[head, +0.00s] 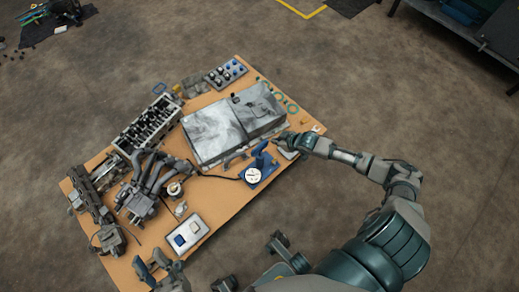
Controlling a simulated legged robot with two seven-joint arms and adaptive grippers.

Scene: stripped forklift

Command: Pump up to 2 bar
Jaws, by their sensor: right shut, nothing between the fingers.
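A blue hand pump (265,163) stands on the wooden table near its right edge. Its round white gauge (252,175) faces up; the needle reading is too small to make out. A dark hose (217,177) runs left from the pump toward the engine parts. My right gripper (280,142) is shut and empty at the upper right of the pump, close beside its blue handle (260,148); I cannot tell whether they touch. My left gripper (150,267) is at the table's front edge, far from the pump, with its blue fingers apart and nothing visible between them.
A large grey metal case (215,133) lies behind the pump. A cylinder head (147,125), a manifold (145,190) and a long grey part (92,205) fill the left side. A light tray (187,233) sits near the front. Bare table lies right of the tray.

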